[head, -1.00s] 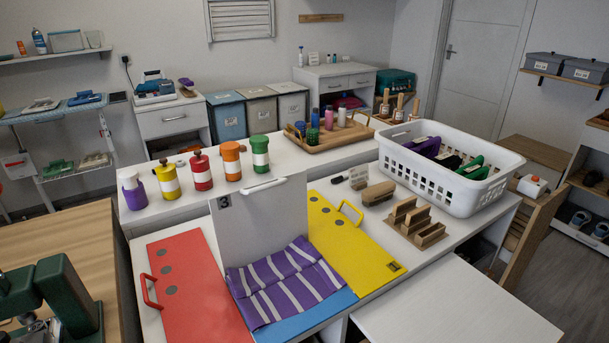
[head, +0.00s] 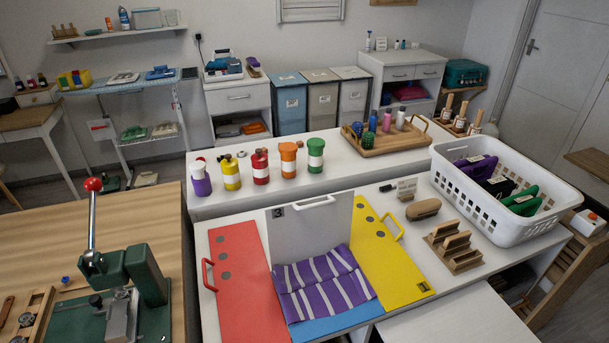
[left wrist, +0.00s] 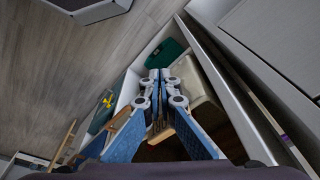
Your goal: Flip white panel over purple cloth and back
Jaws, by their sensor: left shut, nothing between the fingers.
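The white panel (head: 310,236) stands raised at the back of the folding board in the head view, with a "3" label and a white handle at its top edge. The purple cloth with pale stripes (head: 325,283) lies in front of it, partly over a blue panel (head: 335,325). A red panel (head: 243,280) lies flat on the left and a yellow panel (head: 388,262) on the right. My left gripper (left wrist: 160,86) shows in the left wrist view, shut and empty, away from the board. Neither gripper shows in the head view.
A green press with a red-knobbed lever (head: 130,285) stands on the wooden table at left. Several coloured bottles line the ledge behind the board. A white basket (head: 505,200) and wooden holder (head: 456,249) stand at right. Bare white surface (head: 460,318) lies at front right.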

